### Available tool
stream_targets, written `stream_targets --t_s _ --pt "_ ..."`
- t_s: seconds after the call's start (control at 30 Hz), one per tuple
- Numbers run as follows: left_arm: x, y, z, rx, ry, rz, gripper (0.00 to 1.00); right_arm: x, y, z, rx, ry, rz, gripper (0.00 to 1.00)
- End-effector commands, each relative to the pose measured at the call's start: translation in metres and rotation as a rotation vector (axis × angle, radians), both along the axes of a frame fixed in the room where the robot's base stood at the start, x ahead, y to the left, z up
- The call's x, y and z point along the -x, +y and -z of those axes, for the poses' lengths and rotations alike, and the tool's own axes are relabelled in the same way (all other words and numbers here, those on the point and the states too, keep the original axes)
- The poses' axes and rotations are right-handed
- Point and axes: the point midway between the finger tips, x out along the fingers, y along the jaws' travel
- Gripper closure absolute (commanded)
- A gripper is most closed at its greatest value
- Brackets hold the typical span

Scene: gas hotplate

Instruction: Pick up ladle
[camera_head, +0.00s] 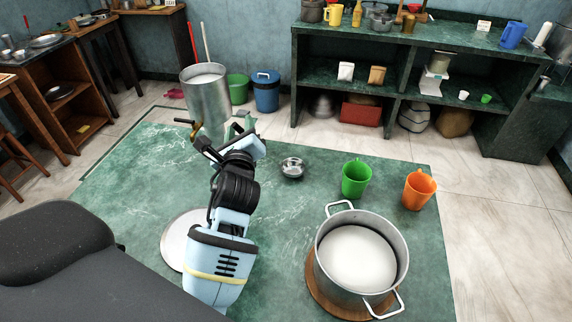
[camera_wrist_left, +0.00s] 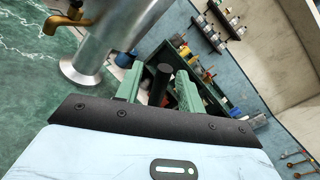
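No ladle can be made out for certain in either view. A small shiny metal bowl shape (camera_head: 292,167) lies on the green table right of my left gripper; I cannot tell whether it belongs to the ladle. My left gripper (camera_head: 240,125) is above the table near the tall metal cylinder. In the left wrist view its green fingers (camera_wrist_left: 158,92) stand apart. A short dark cylinder (camera_wrist_left: 160,84) shows between them, perhaps a handle end; I cannot tell whether they touch it. My right gripper is not in view.
A tall metal cylinder (camera_head: 206,100) with a brass tap (camera_head: 195,132) stands behind my left gripper. A green mug (camera_head: 356,179), an orange mug (camera_head: 419,188) and a large two-handled pot (camera_head: 326,252) stand to the right. The table between the bowl shape and the pot is clear.

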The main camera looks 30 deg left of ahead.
Motion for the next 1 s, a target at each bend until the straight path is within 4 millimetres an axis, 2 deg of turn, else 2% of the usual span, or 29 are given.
stream_targets --t_s 0.07,0.3,0.37,0.77,1.0 --pt "0.0 0.0 0.0 0.001 -0.001 0.0 0.63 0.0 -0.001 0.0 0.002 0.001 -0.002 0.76" --pt "0.0 0.0 0.0 0.001 -0.001 0.0 0.94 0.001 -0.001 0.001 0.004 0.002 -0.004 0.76" --pt "0.0 0.0 0.0 0.001 -0.001 0.0 1.0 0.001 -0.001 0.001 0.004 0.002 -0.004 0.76" --pt "0.0 0.0 -0.002 0.0 -0.002 0.0 1.0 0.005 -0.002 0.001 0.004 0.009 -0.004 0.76" --pt "0.0 0.0 -0.02 -0.002 -0.007 0.0 1.0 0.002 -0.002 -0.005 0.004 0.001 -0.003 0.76"
